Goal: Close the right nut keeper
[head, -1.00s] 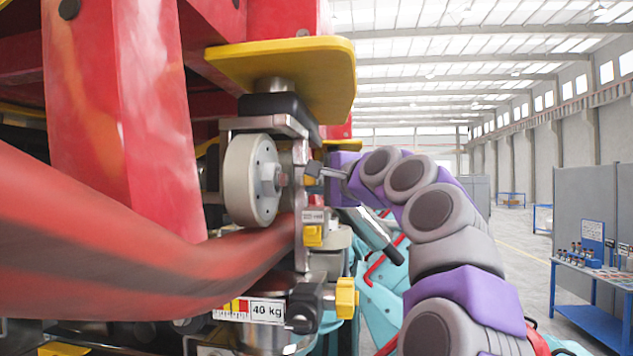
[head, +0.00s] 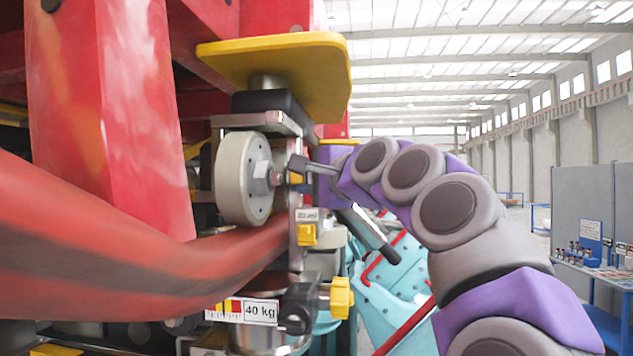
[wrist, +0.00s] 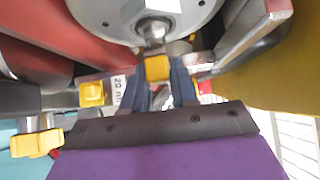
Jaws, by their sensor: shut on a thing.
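The pale grey wheel (head: 240,178) hangs beside the red track, with a metal nut (head: 275,178) at its hub. It also shows at the top of the wrist view (wrist: 115,22), with the nut (wrist: 153,29) below its middle. A small yellow nut keeper (wrist: 157,68) sits just beside the nut. My gripper (head: 298,165) is at the hub in the head view. In the wrist view its two dark fingers (wrist: 160,82) are shut on the yellow keeper, one on each side. The keeper is mostly hidden behind the fingers in the head view.
A second yellow block (head: 306,235) sits lower on the bracket, below a small label. A yellow knob (head: 341,298) is by the 40 kg label (head: 261,312). A yellow plate (head: 275,70) overhangs the wheel. A blue bench (head: 600,285) stands far right.

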